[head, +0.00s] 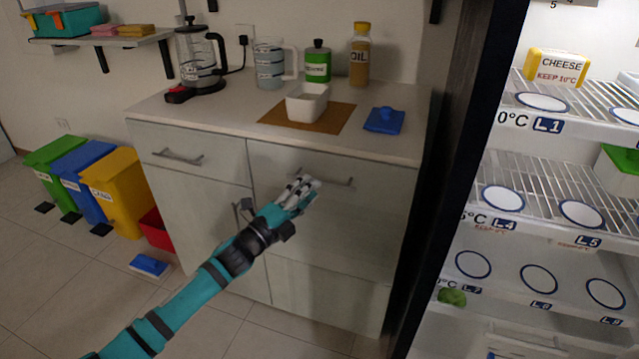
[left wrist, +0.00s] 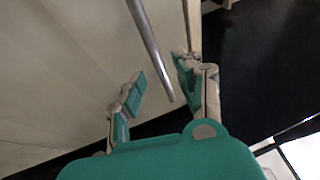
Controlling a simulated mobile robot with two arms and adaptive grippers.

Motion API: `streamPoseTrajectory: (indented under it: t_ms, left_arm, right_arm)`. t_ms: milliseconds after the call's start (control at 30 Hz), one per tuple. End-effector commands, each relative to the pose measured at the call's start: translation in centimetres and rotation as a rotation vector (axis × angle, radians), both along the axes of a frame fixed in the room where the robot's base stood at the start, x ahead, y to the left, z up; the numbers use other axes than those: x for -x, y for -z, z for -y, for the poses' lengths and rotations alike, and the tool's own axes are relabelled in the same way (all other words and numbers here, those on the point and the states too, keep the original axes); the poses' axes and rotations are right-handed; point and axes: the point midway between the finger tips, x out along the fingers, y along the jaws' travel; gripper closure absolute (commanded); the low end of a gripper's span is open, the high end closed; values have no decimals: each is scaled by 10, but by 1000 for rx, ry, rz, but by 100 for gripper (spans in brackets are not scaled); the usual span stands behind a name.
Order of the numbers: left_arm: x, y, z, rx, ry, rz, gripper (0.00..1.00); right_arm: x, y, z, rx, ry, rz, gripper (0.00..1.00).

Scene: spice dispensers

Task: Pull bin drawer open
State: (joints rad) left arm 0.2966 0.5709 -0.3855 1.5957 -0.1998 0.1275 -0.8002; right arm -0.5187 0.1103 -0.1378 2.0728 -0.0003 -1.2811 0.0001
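The cabinet's wide right drawer front (head: 360,215) has a metal bar handle (head: 330,180) near its top and looks closed. No label shows which front is the bin drawer. My left gripper (head: 301,184) is at this handle, in front of the drawer, covering the handle's left part. In the left wrist view, the handle bar (left wrist: 150,45) runs between the two spread fingers of the left gripper (left wrist: 160,78). The fingers are open, with gaps to the bar; contact cannot be seen. My right gripper is not in view.
A smaller drawer (head: 190,150) with its own handle is at left. The counter holds a white container (head: 307,102), a blue item (head: 385,120) and bottles. An open fridge (head: 540,200) stands close on the right.

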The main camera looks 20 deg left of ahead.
Motion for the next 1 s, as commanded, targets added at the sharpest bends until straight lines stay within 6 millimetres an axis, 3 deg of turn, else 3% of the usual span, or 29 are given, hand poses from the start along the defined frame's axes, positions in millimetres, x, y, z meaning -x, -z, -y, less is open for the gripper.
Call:
streamPoseTrajectory:
  t_ms: [233,633,900,1000]
  left_arm:
    - [-31,-6,14,-1,0,0,66]
    - [-37,-7,17,0,0,-1,66]
    - [-37,-7,17,0,0,-1,100]
    - [-36,-7,17,-1,0,0,100]
  right_arm:
    - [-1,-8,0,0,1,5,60]
    - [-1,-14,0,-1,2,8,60]
    - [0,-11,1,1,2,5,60]
    - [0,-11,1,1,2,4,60]
